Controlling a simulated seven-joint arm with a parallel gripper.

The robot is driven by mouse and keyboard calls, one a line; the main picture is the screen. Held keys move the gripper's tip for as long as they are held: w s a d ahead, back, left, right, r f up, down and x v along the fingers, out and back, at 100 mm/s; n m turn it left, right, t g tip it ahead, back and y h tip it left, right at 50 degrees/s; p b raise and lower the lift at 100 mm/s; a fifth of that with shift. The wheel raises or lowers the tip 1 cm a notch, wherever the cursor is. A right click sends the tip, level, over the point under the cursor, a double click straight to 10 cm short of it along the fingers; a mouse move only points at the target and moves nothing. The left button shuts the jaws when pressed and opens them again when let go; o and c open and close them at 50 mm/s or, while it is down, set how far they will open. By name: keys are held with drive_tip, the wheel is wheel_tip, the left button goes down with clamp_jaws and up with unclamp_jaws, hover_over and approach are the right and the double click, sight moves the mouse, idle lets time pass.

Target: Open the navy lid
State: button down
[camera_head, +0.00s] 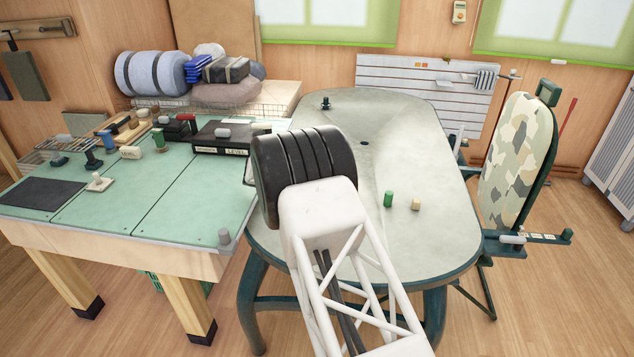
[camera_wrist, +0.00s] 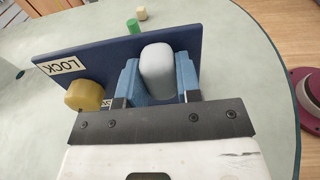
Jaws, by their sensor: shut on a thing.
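The navy lid (camera_wrist: 100,55) shows in the wrist view as a flat dark-blue panel with a white LOCK label (camera_wrist: 60,66). A rounded grey handle (camera_wrist: 157,70) stands on it. My gripper (camera_wrist: 158,82) is shut on this handle, with a blue finger on each side. A yellow round knob (camera_wrist: 85,96) sits beside the left finger, near the label. The lid's lower part is hidden behind my gripper. In the head view my arm covers the lid and gripper. I cannot tell whether the lid is raised.
A green cylinder (camera_head: 388,199) and a cream block (camera_head: 415,205) stand on the pale table (camera_head: 425,150), right of my arm. The table's right side is mostly clear. A green workbench (camera_head: 130,210) with tools is at left. A camouflage board (camera_head: 515,160) stands at right.

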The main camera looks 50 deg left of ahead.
drive_tip(key=shift+s+a+f+t+h, duration=0.2)
drive_tip(key=shift+s+a+t+h, duration=0.3)
drive_tip(key=shift+t+h, duration=0.1)
drive_tip(key=c, duration=0.8)
unclamp_jaws()
drive_tip(key=v, duration=0.7)
drive_tip(key=shift+s+a, duration=0.25)
drive_tip(key=shift+s, duration=0.05)
drive_tip(key=shift+f, duration=0.1)
